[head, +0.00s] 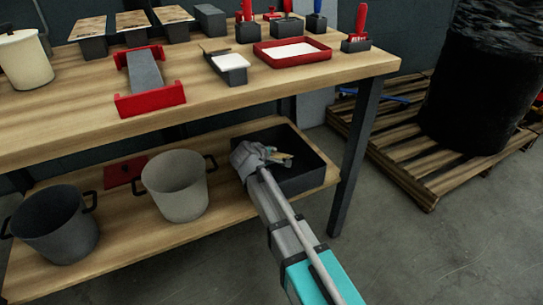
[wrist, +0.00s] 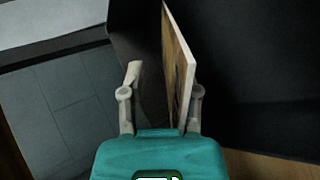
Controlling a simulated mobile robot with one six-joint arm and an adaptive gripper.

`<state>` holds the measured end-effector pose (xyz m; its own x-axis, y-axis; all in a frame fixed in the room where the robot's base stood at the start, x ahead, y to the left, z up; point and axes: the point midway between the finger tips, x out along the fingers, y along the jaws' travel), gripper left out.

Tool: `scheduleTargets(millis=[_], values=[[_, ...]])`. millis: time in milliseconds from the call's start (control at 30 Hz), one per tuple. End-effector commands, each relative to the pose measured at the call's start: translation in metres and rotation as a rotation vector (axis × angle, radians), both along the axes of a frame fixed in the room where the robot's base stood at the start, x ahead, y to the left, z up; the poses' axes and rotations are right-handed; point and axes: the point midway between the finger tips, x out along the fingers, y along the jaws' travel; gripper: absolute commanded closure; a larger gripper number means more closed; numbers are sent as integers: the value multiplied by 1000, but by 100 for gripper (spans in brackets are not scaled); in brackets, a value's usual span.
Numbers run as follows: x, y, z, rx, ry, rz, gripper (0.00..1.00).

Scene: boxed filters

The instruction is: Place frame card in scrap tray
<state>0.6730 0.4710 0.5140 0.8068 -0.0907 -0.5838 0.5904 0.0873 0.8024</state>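The black scrap tray (head: 318,176) is an open box on the right end of the lower shelf. My gripper (head: 268,155) reaches into its opening from the front. In the wrist view my gripper (wrist: 162,92) has its two fingers well apart. The frame card (wrist: 181,68), thin with a pale edge and brownish face, stands on edge between them. It is close to the right finger, possibly touching it, with a clear gap to the left finger. A small yellowish part of the card (head: 279,156) shows beside my gripper in the head view. Its lower edge is hidden.
A grey pot (head: 175,186) and a dark pot (head: 55,224) stand left of the tray. The table (head: 215,105) above carries a red-rimmed tray (head: 293,51), a red-ended stand (head: 148,78) and several blocks. A table leg (head: 356,155) is right of the tray.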

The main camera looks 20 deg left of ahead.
Motion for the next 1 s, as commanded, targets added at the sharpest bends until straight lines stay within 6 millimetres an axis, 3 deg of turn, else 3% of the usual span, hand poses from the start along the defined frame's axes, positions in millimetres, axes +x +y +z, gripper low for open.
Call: scheduleTargets(millis=[433, 1000], values=[[0, 0, 5, 0, 0, 0, 57], [-56, 5, 47, 0, 0, 1, 57]])
